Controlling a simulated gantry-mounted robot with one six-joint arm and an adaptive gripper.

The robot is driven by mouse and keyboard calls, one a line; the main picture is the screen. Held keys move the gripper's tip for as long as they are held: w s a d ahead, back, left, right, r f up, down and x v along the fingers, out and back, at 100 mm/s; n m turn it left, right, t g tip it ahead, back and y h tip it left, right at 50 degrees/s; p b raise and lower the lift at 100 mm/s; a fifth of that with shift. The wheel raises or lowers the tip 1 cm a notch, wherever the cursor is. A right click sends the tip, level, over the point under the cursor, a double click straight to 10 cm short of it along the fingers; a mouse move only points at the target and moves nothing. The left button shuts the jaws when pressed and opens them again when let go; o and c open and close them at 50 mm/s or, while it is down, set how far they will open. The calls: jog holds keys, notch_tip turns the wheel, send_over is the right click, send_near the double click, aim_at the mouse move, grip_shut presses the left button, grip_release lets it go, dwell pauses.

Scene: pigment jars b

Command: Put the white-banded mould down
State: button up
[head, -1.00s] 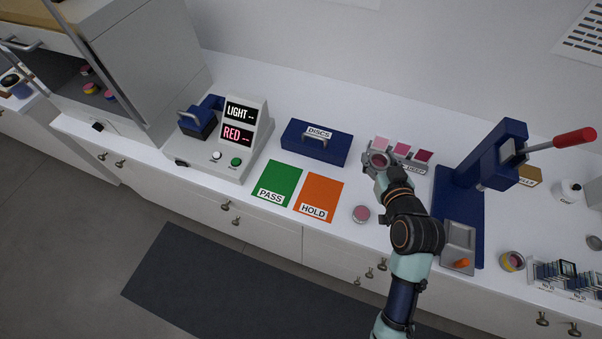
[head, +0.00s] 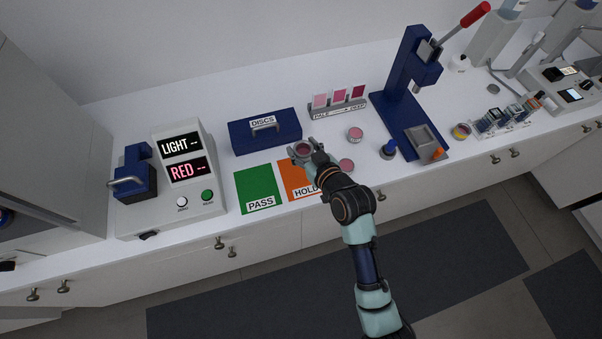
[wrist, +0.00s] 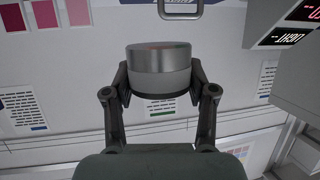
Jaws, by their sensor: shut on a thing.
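My gripper (head: 306,151) is shut on a round metal mould (head: 302,149) with a reddish-pink top. In the wrist view the mould (wrist: 160,75) is upright between the fingers, with a shiny upper part and a paler band below. In the head view it appears over the back of the orange HOLD card (head: 289,172); its exact height cannot be told. The green PASS card (head: 256,186) lies beside it to the left. Two more round pink-topped pieces stand on the counter, one (head: 355,134) behind my wrist and one (head: 346,165) close beside it.
A blue DISCS box (head: 265,138) stands behind the cards. A LIGHT/RED meter (head: 180,190) is at left. The pale-to-deep swatch stand (head: 338,108), a blue press (head: 401,95) with a red-ended lever and a blue knobbed piece (head: 388,152) are at right.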

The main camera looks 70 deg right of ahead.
aim_at(303, 178)
notch_tip(303, 178, down, 14)
jog(key=b, duration=0.2)
jog(key=shift+r+b, duration=0.2)
jog(key=shift+b, duration=0.2)
jog(key=shift+f, duration=0.1)
jog(key=shift+f+b, duration=0.2)
jog(key=shift+b, duration=0.1)
jog(key=o, duration=1.3)
jog(key=shift+r, duration=0.1)
jog(key=shift+r+p, duration=0.2)
jog(key=shift+p, duration=0.15)
jog(key=v, duration=1.2)
jog(key=shift+w+p, duration=0.1)
jog(key=shift+p, duration=0.2)
